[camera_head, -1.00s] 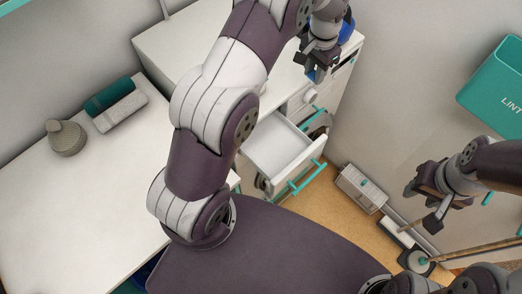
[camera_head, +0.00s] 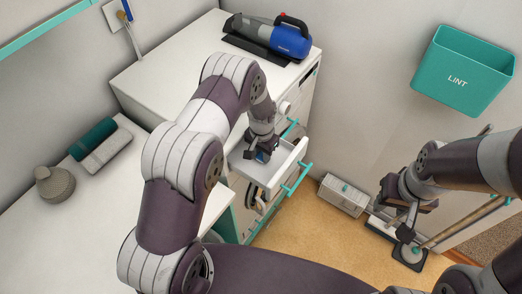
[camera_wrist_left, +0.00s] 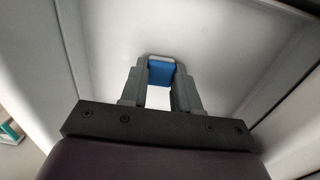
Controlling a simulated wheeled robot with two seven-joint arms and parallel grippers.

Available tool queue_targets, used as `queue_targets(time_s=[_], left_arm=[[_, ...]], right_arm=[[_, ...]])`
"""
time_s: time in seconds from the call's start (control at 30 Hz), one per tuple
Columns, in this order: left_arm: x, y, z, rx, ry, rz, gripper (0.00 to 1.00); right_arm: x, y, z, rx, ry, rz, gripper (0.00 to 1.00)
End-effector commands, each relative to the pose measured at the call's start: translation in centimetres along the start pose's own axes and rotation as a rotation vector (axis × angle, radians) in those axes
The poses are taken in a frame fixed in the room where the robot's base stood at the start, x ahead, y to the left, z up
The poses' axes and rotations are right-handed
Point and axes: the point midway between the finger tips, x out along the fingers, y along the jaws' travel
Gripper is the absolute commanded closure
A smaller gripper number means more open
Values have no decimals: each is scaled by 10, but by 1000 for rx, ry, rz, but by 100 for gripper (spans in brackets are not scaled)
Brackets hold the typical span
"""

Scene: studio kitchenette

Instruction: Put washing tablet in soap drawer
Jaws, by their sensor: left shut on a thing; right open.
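The washing tablet, a small blue and white block, sits between the fingers of my left gripper (camera_wrist_left: 160,98) in the left wrist view, where its blue part (camera_wrist_left: 161,73) shows clearly. In the head view a bit of the blue tablet (camera_head: 262,157) shows below the left gripper (camera_head: 261,152). The left gripper is shut on it and points down inside the open white soap drawer (camera_head: 291,163). The wrist view shows the drawer's pale floor and walls (camera_wrist_left: 75,45) around the fingers. I cannot tell whether the tablet touches the floor. My right gripper (camera_head: 398,213) is open and empty, off to the right.
A teal handle (camera_head: 297,180) runs along the drawer front. A blue handheld vacuum (camera_head: 288,38) lies on the white machine top (camera_head: 165,75). A teal lint bin (camera_head: 462,70) hangs on the wall. A grey box (camera_head: 343,195) and cleaning tools stand on the floor near my right gripper.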

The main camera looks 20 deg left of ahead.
Motion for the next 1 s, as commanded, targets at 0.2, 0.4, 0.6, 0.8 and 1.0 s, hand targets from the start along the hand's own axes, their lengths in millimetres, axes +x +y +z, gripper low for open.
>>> queue_targets(time_s=[0.2, 0.4, 0.6, 0.8, 1.0], left_arm=[[3, 0, 0, 0, 1, 0, 98], [5, 0, 0, 0, 1, 0, 50], [5, 0, 0, 0, 1, 0, 44], [-1, 0, -1, 0, 3, -1, 44], [-35, -1, -2, 0, 8, -2, 44]], right_arm=[[0, 0, 0, 0, -1, 0, 57], [2, 0, 0, 0, -1, 0, 57], [2, 0, 0, 0, -1, 0, 57], [2, 0, 0, 0, 0, 0, 57], [21, 0, 3, 0, -1, 0, 57]])
